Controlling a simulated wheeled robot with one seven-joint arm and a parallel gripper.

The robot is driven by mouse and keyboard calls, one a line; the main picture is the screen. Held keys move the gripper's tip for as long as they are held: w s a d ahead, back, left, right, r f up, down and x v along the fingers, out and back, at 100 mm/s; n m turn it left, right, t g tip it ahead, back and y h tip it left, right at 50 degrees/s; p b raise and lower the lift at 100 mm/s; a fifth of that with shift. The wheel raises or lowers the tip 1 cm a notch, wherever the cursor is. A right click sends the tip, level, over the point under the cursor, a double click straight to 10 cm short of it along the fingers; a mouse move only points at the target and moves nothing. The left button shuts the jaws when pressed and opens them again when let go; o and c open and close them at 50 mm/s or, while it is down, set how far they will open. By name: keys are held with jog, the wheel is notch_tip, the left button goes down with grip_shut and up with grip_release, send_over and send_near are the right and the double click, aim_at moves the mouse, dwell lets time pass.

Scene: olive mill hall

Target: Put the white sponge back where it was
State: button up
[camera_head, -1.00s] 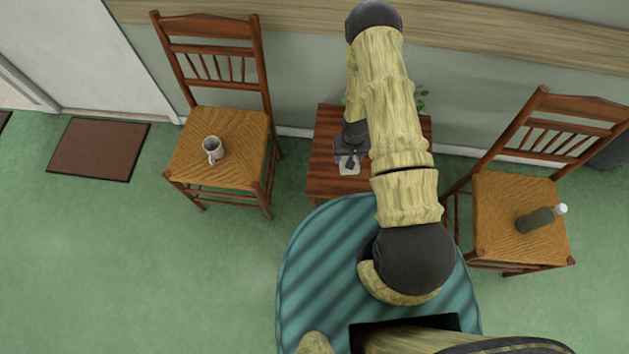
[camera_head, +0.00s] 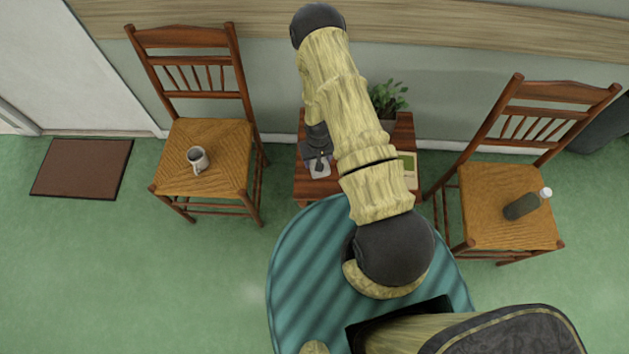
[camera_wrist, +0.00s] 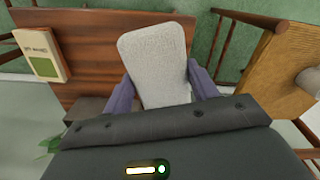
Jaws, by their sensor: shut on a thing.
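The white sponge (camera_wrist: 157,62) is a pale rounded block between the two purple-grey fingers of my gripper (camera_wrist: 163,92) in the wrist view. My gripper is shut on it. In the head view my gripper (camera_head: 318,160) is over the left part of the small wooden table (camera_head: 303,187), and the sponge (camera_head: 320,172) shows as a small pale patch below it. The table top (camera_wrist: 95,62) lies behind the sponge in the wrist view. I cannot tell whether the sponge touches the table.
On the table are a potted plant (camera_head: 388,97) and a green-and-cream book (camera_wrist: 40,52). A chair with a grey mug (camera_head: 198,159) stands left, and a chair with a dark bottle (camera_head: 522,206) stands right. The wall is close behind; green floor is free at left.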

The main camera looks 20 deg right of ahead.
jog(key=shift+m, duration=0.4)
jog(key=f+b, duration=0.1)
jog(key=b, duration=0.2)
jog(key=w+f+b, duration=0.1)
jog(key=b, duration=0.2)
jog(key=w+f+b, duration=0.1)
jog(key=f+b, duration=0.1)
jog(key=b, duration=0.1)
jog(key=shift+w, duration=0.1)
notch_tip(320, 180, down, 3)
jog(key=w+m+b, duration=0.1)
jog(key=b, duration=0.8)
jog(key=m+b, duration=0.2)
jog(key=b, duration=1.4)
send_over(315, 181)
notch_tip(315, 181, down, 5)
jog(key=shift+r, duration=0.2)
jog(key=shift+r, duration=0.15)
jog(key=shift+f+b, duration=1.05)
jog(key=shift+f, duration=2.1)
jog(key=shift+f+b, duration=0.75)
jog(key=shift+f, duration=1.1)
